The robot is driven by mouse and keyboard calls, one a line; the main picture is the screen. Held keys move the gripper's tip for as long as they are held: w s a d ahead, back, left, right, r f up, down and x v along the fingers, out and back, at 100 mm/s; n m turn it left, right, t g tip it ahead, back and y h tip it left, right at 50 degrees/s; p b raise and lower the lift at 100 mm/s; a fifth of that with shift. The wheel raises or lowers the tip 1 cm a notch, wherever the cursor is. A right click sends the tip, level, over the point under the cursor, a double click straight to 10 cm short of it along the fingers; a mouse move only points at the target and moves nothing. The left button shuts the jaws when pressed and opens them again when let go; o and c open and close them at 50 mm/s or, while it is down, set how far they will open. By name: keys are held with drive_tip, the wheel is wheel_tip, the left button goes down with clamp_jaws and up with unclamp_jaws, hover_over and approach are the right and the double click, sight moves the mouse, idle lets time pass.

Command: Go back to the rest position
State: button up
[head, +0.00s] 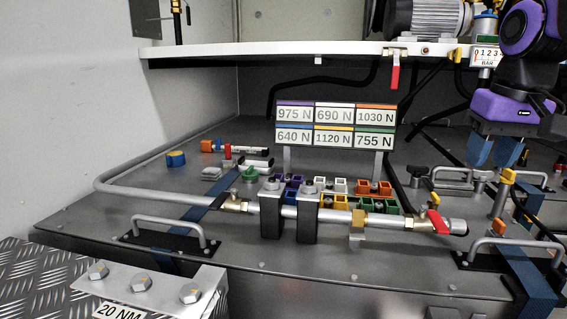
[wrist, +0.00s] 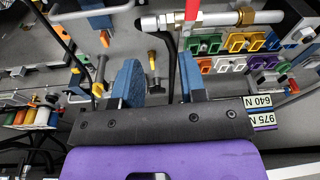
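My gripper (head: 494,152) hangs at the upper right of the head view, purple with two blue fingers pointing down. It is above the right part of the grey deck (head: 330,262). In the wrist view my gripper (wrist: 160,85) shows its two blue fingers apart, with a gap between them. I see nothing held in it. A brass fitting with a yellow tip (wrist: 153,62) and a black hose show beyond the gap. The fingers appear clear of the deck fittings.
A pipe with a red-handled valve (head: 434,221) runs along the deck front. Coloured sockets (head: 365,187) sit behind it, below a force label board (head: 335,126). A white shelf (head: 270,47) with a motor (head: 425,17) overhangs the back. Deck handles (head: 510,245) and blue straps (head: 533,285) stand at right.

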drive_tip(key=s+a+f+t, duration=0.1)
drive_tip(key=s+f, duration=0.1)
drive_tip(key=s, duration=0.4)
drive_tip(key=s+a+f+t, duration=0.1)
drive_tip(key=s+f+t, duration=0.1)
drive_tip(key=s, duration=0.4)
drive_tip(key=shift+s+f+n, duration=0.15)
drive_tip(key=shift+f+n, duration=0.25)
drive_tip(key=shift+f, duration=0.45)
